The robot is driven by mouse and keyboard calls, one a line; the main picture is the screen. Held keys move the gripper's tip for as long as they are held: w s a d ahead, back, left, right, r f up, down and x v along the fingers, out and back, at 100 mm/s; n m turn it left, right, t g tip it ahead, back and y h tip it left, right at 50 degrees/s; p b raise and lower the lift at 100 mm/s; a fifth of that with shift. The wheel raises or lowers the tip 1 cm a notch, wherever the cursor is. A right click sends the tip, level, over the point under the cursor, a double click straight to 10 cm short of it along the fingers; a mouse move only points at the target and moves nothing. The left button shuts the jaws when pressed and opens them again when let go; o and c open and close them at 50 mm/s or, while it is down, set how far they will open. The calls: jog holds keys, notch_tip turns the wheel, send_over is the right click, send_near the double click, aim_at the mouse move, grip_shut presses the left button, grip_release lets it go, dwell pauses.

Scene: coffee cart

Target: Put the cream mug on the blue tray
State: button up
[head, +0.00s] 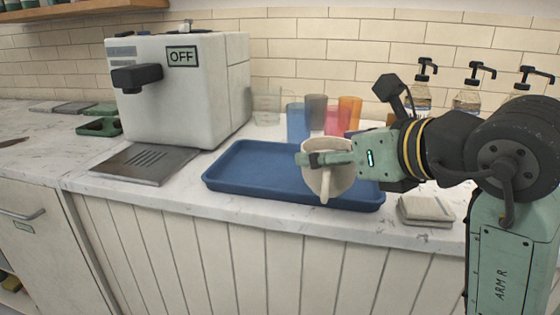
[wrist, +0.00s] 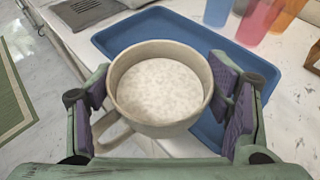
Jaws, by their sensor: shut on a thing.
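The cream mug (head: 318,182) is held by my gripper (head: 325,160) and overlaps the front right part of the blue tray (head: 240,178) in the head view. In the wrist view the mug (wrist: 160,125) sits between the two purple-padded fingers of my gripper (wrist: 165,95). The mug is upright, with its handle toward the lower left there. The blue tray (wrist: 125,32) lies behind and below the mug and looks empty where visible. The mug hides part of the tray. I cannot tell the exact gap between the mug's base and the tray.
Coloured cups, including a blue one (head: 298,122) and an orange one (head: 348,112), stand behind the tray. A white coffee machine (head: 185,95) stands left of it, with a metal drip plate (head: 145,163). A folded cloth (head: 425,208) lies to the right. Pump bottles (head: 467,100) stand at the back right.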

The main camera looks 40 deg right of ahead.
jog(key=shift+w+d+f+p, duration=0.5)
jog(key=shift+w+d+f, duration=0.35)
jog(key=shift+w, duration=1.45)
jog(key=shift+w+d+f+p, duration=0.55)
jog(key=shift+w+d+f, duration=0.25)
jog(key=shift+w, duration=1.55)
jog(key=shift+w+d+f+p, duration=0.5)
jog(key=shift+w+d+f, duration=0.35)
jog(key=shift+w, duration=1.45)
jog(key=shift+f, duration=0.15)
jog(key=o, duration=1.6)
